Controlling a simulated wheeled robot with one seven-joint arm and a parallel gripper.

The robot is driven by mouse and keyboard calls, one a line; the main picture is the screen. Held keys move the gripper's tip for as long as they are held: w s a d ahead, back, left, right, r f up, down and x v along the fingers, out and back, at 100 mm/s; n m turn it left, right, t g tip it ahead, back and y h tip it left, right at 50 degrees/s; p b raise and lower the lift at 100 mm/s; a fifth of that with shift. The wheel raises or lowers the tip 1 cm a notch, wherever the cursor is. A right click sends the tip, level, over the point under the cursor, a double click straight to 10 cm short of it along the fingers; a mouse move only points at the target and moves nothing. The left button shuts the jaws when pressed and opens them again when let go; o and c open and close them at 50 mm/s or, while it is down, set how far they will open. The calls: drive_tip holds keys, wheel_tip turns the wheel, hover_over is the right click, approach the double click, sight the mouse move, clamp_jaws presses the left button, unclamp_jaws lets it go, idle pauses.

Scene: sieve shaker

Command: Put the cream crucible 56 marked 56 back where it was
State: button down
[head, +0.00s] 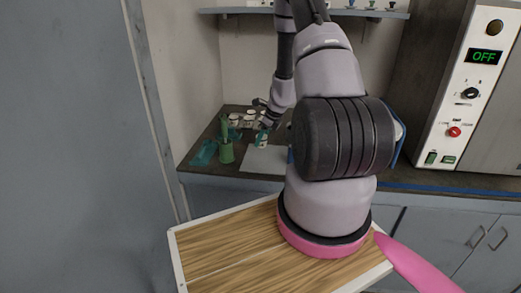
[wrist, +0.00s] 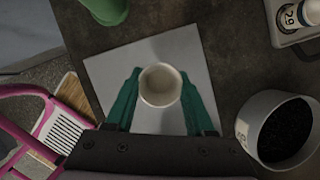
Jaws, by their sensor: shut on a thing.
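The cream crucible (wrist: 160,86) is between the two green fingers of my gripper (wrist: 160,78) in the wrist view. The gripper is shut on it. I look down into its open, empty-looking mouth; its marking is not visible. Below it is a pale grey square sheet (wrist: 112,70); I cannot tell whether the crucible touches the sheet. In the head view my gripper (head: 262,138) is small, over the worktop near the pale sheet (head: 262,161), and the crucible cannot be made out there.
A white cup with black grains (wrist: 282,128) stands right of the gripper. A labelled pale object (wrist: 292,18) is at the top right. A green container (head: 226,152), teal cloth (head: 204,153) and several white cups (head: 234,119) stand on the dark worktop. A control panel (head: 470,90) reads OFF.

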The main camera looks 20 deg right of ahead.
sight(262, 147)
drive_tip(key=shift+f, duration=2.15)
drive_tip(key=shift+f, duration=0.1)
drive_tip(key=shift+c, duration=1.3)
unclamp_jaws()
drive_tip(key=shift+d, duration=0.1)
